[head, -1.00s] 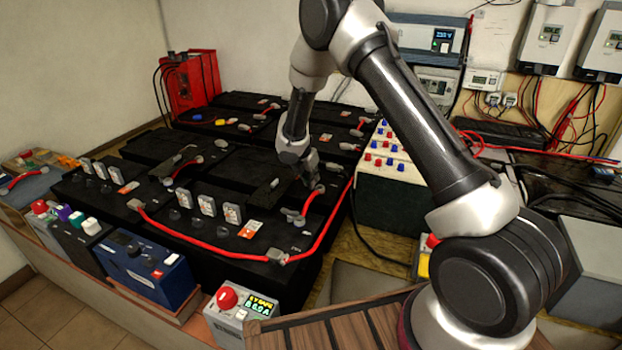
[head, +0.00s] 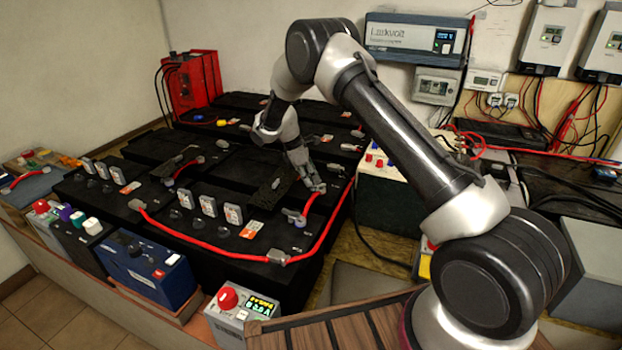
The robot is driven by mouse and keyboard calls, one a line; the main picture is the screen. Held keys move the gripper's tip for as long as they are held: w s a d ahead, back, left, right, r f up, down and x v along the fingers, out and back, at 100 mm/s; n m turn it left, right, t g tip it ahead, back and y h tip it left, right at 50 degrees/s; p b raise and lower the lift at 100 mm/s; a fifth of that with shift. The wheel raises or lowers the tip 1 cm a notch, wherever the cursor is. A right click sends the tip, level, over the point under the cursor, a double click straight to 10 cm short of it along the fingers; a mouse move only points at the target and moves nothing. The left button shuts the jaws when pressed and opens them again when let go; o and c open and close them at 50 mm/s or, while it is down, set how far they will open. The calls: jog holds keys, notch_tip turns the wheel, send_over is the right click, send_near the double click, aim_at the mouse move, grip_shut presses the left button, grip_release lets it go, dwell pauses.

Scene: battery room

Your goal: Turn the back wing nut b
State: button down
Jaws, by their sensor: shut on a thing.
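My gripper (head: 318,188) is at the right end of the black battery bank (head: 262,265), at the back end of a short red cable (head: 312,204). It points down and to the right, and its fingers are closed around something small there. This is at the place of the back wing nut, but the nut itself is hidden by the fingers and too small to make out. A grey terminal clamp (head: 294,217) at the front end of the short red cable is free of the gripper.
A long red cable (head: 205,246) runs along the front batteries and up their right side. A white-topped box with coloured terminals (head: 390,195) stands close right of the gripper. A red charger (head: 192,80) stands at the back left. Small instruments (head: 150,268) line the front edge.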

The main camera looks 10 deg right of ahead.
jog(key=m+g, duration=0.1)
jog(key=m, duration=0.4)
jog(key=shift+w+g+y, duration=0.15)
jog(key=shift+g+y, duration=0.15)
jog(key=shift+g, duration=0.1)
dwell(0.3)
jog(key=c, duration=1.5)
grip_release()
jog(key=shift+d, duration=0.1)
jog(key=v, duration=1.2)
jog(key=shift+d, duration=0.1)
jog(key=shift+m, duration=0.3)
